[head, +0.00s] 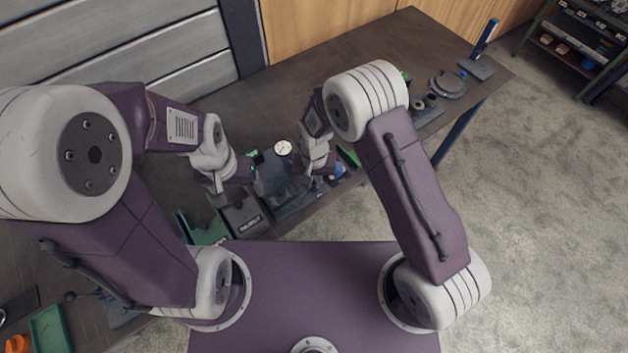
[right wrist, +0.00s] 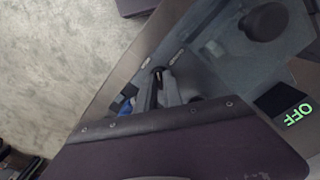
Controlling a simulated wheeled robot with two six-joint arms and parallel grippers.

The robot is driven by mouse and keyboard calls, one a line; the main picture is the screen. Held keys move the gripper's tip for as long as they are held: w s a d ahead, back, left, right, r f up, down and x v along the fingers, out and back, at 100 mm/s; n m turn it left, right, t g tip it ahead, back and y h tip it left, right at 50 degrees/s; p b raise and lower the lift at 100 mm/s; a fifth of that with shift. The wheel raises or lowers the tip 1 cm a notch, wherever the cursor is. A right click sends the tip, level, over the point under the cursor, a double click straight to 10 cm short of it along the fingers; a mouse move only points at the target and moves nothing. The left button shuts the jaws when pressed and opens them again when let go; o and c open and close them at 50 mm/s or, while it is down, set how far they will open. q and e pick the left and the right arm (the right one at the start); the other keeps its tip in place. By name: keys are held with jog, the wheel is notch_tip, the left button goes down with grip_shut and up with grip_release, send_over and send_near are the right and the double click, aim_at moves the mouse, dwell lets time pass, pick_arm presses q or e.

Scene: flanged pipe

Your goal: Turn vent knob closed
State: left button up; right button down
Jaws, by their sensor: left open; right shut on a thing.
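The grey-blue test rig (head: 270,178) stands on the dark bench, with a white dial gauge (head: 283,147) at its back. My right gripper (head: 311,180) is low at the rig's right side. In the right wrist view its fingers (right wrist: 158,88) are shut on a small dark round thing at their tips, which looks like the vent knob (right wrist: 158,71); it is mostly hidden. A larger black round knob (right wrist: 265,22) is apart from the fingers. A display (right wrist: 285,106) shows green "OFF". My left gripper (head: 219,189) is open at the rig's left, above a dark box.
The dark labelled box (head: 245,216) and a green tray (head: 207,233) are at the rig's left front. A blue thing (head: 340,171) is close right of my right gripper. Round flanges (head: 448,84) lie at the bench's far right. The back middle of the bench is clear.

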aim_at(314, 184)
jog(key=m, duration=0.5)
jog(key=shift+m, duration=0.3)
jog(key=m, duration=0.4)
jog(key=shift+m, duration=0.4)
jog(key=shift+w+r+m, duration=0.1)
jog(key=shift+m, duration=0.2)
jog(key=c, duration=1.5)
grip_release()
notch_tip(314, 184, up, 9)
jog(key=shift+b, duration=0.7)
